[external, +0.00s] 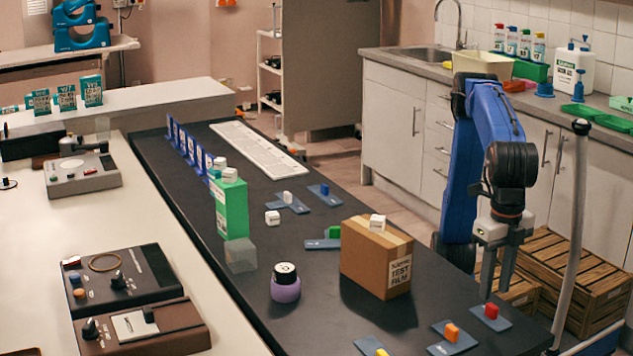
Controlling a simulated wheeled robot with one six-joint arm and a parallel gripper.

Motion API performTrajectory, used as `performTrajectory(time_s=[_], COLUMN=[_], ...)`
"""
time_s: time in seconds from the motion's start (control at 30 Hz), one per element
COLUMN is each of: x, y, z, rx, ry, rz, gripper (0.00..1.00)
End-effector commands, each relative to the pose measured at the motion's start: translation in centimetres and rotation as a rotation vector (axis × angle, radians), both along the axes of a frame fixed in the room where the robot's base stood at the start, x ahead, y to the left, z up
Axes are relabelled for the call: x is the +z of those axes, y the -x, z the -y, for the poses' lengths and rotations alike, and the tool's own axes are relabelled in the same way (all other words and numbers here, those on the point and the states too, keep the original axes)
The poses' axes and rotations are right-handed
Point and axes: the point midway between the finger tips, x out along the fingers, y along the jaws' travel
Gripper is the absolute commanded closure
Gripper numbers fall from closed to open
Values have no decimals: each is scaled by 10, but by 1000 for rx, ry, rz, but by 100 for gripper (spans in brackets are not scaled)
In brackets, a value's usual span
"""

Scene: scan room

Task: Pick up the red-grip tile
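The red-grip tile (491,318) is a flat grey-blue tile with a small red block standing on it. It lies near the right edge of the black bench top, towards the front. My gripper (495,293) points down and appears just above the red grip in this view. Its two fingers are apart with a gap between them, and nothing shows between them. I cannot tell the exact height of the fingertips over the grip. The whole tile looks visible.
An orange-grip tile (455,341) lies close to the left, and a yellow-grip tile (369,346) lies further left. A cardboard box (375,262) with a white block on top stands behind-left. A purple jar (285,287) and green carton (231,210) stand farther left. Wooden crates (570,275) sit beyond the bench.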

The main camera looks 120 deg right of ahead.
Motion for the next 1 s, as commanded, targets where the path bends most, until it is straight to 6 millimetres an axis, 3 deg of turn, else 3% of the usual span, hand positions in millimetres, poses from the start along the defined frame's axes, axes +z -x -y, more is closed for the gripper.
performTrajectory(time_s=[0.3, 0.6, 0.77, 1.0], x=[-40, -44, -44, -43], y=[-1, -1, -1, -1], z=[0, 0, 0, 0], rx=[0, 0, 0, 0], ry=[1, 0, 0, 0], rz=[-1, 0, 0, 0], gripper=[66, 66, 100, 100])
